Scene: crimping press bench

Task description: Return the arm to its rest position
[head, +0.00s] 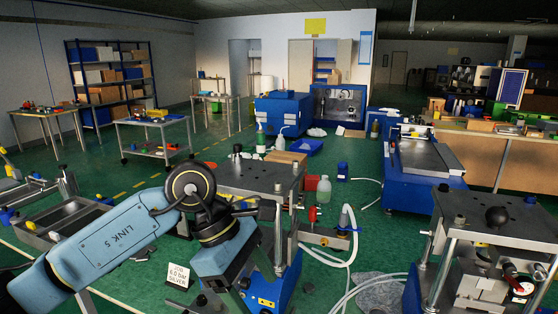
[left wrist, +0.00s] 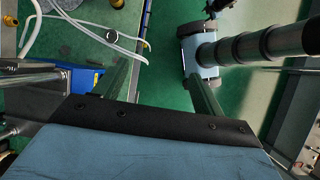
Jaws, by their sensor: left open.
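My left arm comes in from the left in the head view, with a blue link marked LINK 5. It bends downward in front of a crimping press (head: 250,178). My left gripper (left wrist: 160,78) shows in the left wrist view with its two green fingers wide apart and nothing between them. Green floor shows below the fingers. In the head view the gripper is low and partly cut off by the bottom edge, beside the press's blue base (head: 285,275). My right gripper is in neither view.
A second press (head: 500,225) stands at the right. White hoses (head: 345,235) lie on the green surface between the presses. A small sign (head: 181,275) stands left of the gripper. A metal tray (head: 65,225) is at the left. Shelves and tables stand farther back.

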